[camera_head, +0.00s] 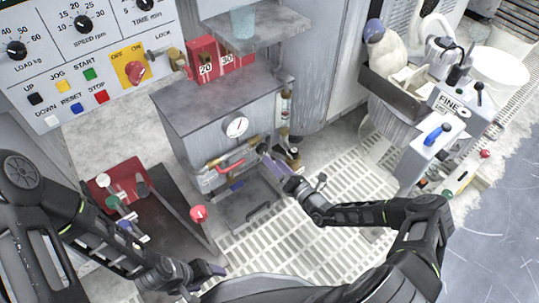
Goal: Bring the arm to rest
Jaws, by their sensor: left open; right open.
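My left arm comes in from the left edge and reaches down to the bottom middle. My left gripper (212,270) is low in the picture, over the floor grating, with nothing seen in it. My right arm comes in from the bottom right and stretches up and left. My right gripper (266,154) is close in front of the grey cabinet with the round gauge (236,127), beside its brass fittings and the red lever (229,166). I cannot tell whether it touches them. No held object shows in its jaws. Both grippers are small here.
A red tray (112,184) stands on a dark bench at left. A red knob (198,213) stands near my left forearm. A control panel (75,60) fills the upper left. A machine marked FINE (450,104) is at right. Open grating (330,245) lies between the arms.

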